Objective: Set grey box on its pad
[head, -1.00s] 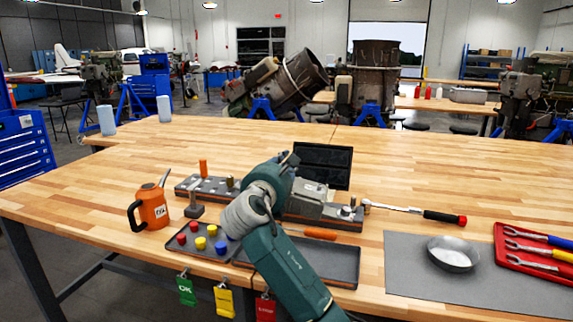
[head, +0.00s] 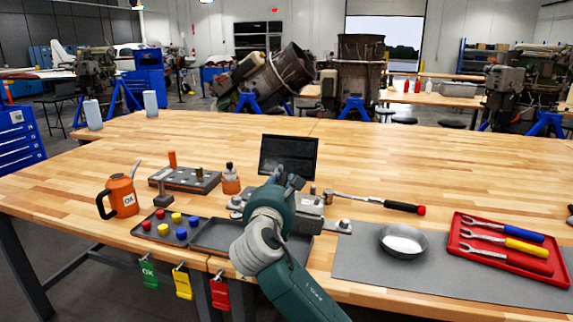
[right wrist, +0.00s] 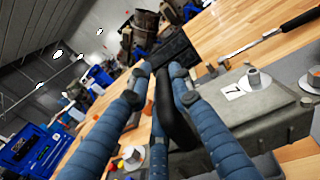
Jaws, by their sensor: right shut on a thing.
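The grey box (head: 312,214) is in the middle of the head view, partly hidden behind my right arm. It has flat lugs with nuts at its ends. My right gripper (head: 287,181) is at the box, shut on it by what looks like a black handle. In the right wrist view, the blue fingers (right wrist: 162,72) close around this black bar, and the box (right wrist: 235,125) with a white "7" label lies to the right. I cannot tell whether its underside touches the table. A grey mat (head: 355,268) lies just right of the box. My left gripper is not in view.
A metal bowl (head: 403,241) stands on the mat; a red tray (head: 508,240) of wrenches is right of it. A ratchet (head: 375,202) lies behind the mat. A dark screen (head: 289,155) stands behind the box. A dark tray (head: 215,237) and an orange can (head: 121,196) are left.

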